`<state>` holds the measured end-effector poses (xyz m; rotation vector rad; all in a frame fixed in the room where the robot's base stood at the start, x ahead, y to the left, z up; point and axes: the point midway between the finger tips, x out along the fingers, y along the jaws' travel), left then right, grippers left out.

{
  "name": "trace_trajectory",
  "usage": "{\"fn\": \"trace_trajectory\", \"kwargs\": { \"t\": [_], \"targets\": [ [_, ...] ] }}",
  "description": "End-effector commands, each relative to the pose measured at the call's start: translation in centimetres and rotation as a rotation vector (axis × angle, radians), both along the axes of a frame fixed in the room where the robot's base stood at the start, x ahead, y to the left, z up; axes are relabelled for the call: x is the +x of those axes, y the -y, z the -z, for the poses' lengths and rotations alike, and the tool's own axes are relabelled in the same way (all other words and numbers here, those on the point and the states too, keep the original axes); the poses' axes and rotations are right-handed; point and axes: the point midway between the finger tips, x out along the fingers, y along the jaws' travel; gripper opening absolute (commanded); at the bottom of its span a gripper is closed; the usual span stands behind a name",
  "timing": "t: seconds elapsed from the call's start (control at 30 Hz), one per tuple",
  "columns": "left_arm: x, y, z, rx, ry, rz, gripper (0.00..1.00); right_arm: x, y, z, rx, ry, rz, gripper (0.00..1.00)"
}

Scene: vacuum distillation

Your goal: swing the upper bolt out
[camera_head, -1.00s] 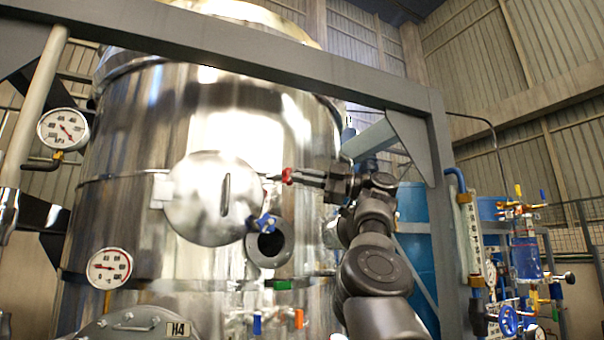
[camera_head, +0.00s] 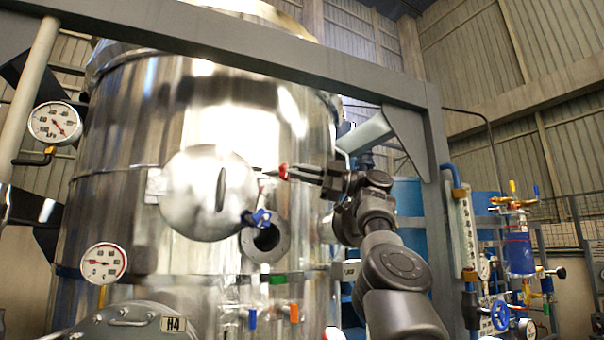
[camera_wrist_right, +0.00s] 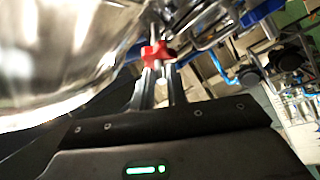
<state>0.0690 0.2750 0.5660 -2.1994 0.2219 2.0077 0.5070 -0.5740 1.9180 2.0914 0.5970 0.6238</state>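The upper bolt (camera_head: 283,171) has a red star-shaped knob and a thin stem pointing left, at the upper right edge of the round steel hatch cover (camera_head: 190,200). The red knob also shows in the right wrist view (camera_wrist_right: 157,53). My right gripper (camera_head: 292,172) reaches it from the right, its two narrow fingers close together with the knob at their tips; it looks shut on the knob. The same fingers show in the wrist view (camera_wrist_right: 159,76). A lower bolt with a blue knob (camera_head: 261,217) sits at the cover's lower right. My left gripper is not in view.
A large shiny steel vessel (camera_head: 120,215) fills the left and middle. A round flanged port (camera_head: 283,243) lies below the blue knob. A grey frame beam (camera_head: 250,63) crosses above, with a post (camera_head: 440,220) right of my arm. Dial gauges (camera_head: 103,263) stand at left.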

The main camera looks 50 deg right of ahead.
Motion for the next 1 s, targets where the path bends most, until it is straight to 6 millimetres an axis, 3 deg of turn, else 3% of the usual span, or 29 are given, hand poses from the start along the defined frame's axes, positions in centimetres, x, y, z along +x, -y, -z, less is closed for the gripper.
{"fn": "trace_trajectory", "kwargs": {
  "t": [0.13,0.67,1.0],
  "targets": [
    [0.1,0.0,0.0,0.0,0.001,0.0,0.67,0.0,0.0,0.0,0.0,0.0,0.0,0.33],
    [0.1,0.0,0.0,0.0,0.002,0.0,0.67,0.0,-0.1,0.0,-0.001,0.0,0.003,0.33],
    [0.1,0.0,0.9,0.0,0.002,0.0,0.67,-0.2,-1.3,0.2,-0.003,0.0,0.087,0.33]
  ]
}}
